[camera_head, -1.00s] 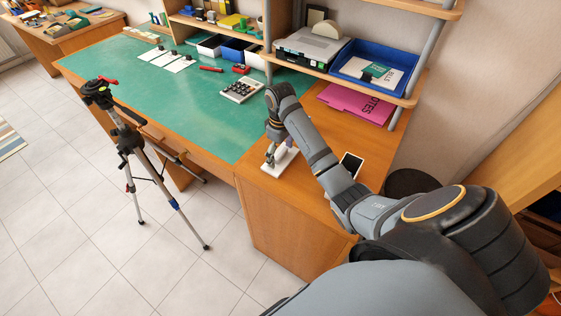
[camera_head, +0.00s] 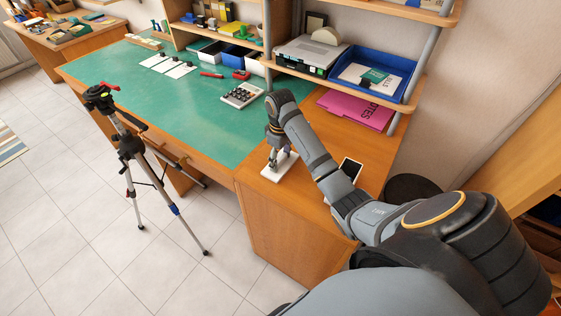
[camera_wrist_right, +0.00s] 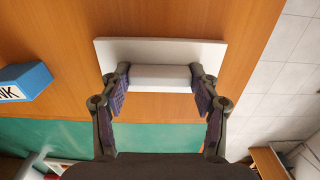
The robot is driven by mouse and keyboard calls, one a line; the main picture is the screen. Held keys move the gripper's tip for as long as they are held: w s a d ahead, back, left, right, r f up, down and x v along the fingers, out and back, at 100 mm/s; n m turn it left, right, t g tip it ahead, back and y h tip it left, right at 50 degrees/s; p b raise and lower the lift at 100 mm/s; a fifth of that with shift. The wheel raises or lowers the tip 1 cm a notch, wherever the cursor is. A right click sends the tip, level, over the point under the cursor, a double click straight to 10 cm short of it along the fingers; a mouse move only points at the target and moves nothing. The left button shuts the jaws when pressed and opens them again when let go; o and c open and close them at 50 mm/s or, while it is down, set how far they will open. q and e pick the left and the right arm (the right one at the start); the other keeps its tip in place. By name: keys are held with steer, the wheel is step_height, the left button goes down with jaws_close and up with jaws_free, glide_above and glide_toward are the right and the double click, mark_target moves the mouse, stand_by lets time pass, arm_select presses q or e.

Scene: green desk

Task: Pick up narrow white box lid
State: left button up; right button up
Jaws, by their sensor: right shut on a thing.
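A narrow white lid (camera_wrist_right: 160,77) shows in the right wrist view as a raised white block between my fingers. A wider flat white plate (camera_wrist_right: 160,47) lies under or behind it on the wooden top; whether the two are joined I cannot tell. My right gripper (camera_wrist_right: 160,82) is shut on the lid, with one finger on each short end. In the head view, my right gripper (camera_head: 276,160) points down over the white plate (camera_head: 270,174), near the desk's front edge; its fingers partly hide the lid there. My left gripper is not in view.
A blue box (camera_wrist_right: 25,82) lies beside the gripper in the wrist view. A calculator (camera_head: 242,95), a pink folder (camera_head: 354,108) and a dark-screened device (camera_head: 349,170) lie on the desk. A tripod (camera_head: 130,145) stands on the floor in front. The green mat (camera_head: 180,95) has free room.

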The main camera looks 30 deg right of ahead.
mark_target(281, 160)
steer(key=shift+s+f, duration=0.2)
steer(key=shift+f, duration=0.1)
step_height(281, 160, up, 4)
steer(key=p, duration=0.3)
steer(key=shift+a+r, duration=0.15)
steer(key=shift+r, duration=0.1)
steer(key=s+a+r+p, duration=0.7)
steer(key=s+r+p, duration=0.2)
steer(key=s+p, duration=0.35)
steer(key=s+d+r+p, duration=0.2)
steer(key=s+d+p, duration=0.1)
steer(key=d, duration=0.5)
steer(key=s+d+r+p, duration=0.1)
steer(key=s+d+p, duration=0.2)
steer(key=d+p, duration=0.3)
steer(key=d, duration=0.2)
steer(key=shift+s+d+r, duration=0.15)
steer(key=shift+d+r, duration=0.2)
steer(key=shift+d, duration=0.05)
steer(key=shift+f, duration=0.15)
